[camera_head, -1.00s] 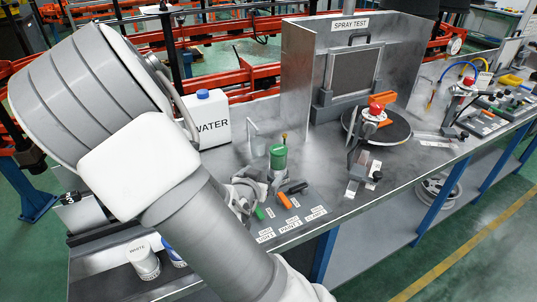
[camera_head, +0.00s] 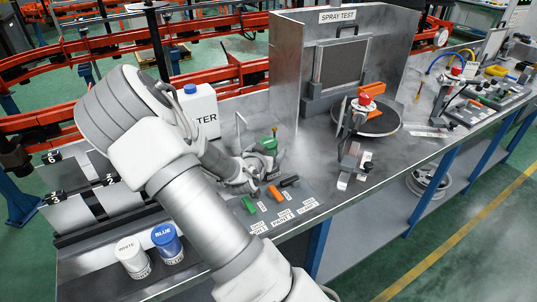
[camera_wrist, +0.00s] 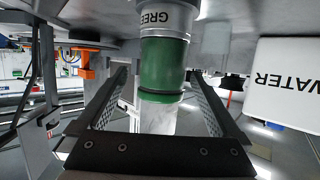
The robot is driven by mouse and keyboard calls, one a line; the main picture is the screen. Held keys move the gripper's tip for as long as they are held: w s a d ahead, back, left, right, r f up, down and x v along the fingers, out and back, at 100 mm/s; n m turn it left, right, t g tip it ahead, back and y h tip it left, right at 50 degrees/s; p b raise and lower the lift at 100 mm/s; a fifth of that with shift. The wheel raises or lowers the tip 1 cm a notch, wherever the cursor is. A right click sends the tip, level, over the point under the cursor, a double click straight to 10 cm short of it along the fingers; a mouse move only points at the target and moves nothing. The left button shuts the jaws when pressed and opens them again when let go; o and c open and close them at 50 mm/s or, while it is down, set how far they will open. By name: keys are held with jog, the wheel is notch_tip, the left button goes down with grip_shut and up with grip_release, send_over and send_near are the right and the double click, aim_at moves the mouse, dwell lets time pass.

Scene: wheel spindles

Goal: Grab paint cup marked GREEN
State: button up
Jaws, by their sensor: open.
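The green paint cup (camera_wrist: 163,62) fills the upper middle of the wrist view, upside down there, with part of a GREEN label showing. In the head view the cup (camera_head: 269,144) shows only partly behind my gripper (camera_head: 256,168). In the wrist view my gripper (camera_wrist: 160,78) is open, with one dark finger on each side of the cup. I see gaps between the fingers and the cup. How deep the cup sits between the fingers is hard to tell.
A WATER jug (camera_head: 201,107) stands left of the cup. White (camera_head: 132,258) and blue (camera_head: 167,243) cups stand at the bench's front left. Small green, orange and dark items lie in front of my gripper. The metal spray booth (camera_head: 340,60) is behind right.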

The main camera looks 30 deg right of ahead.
jog(key=x, duration=0.4)
jog(key=shift+w+d+f, duration=0.15)
jog(key=shift+w+d, duration=0.05)
jog(key=shift+w, duration=0.15)
grip_shut()
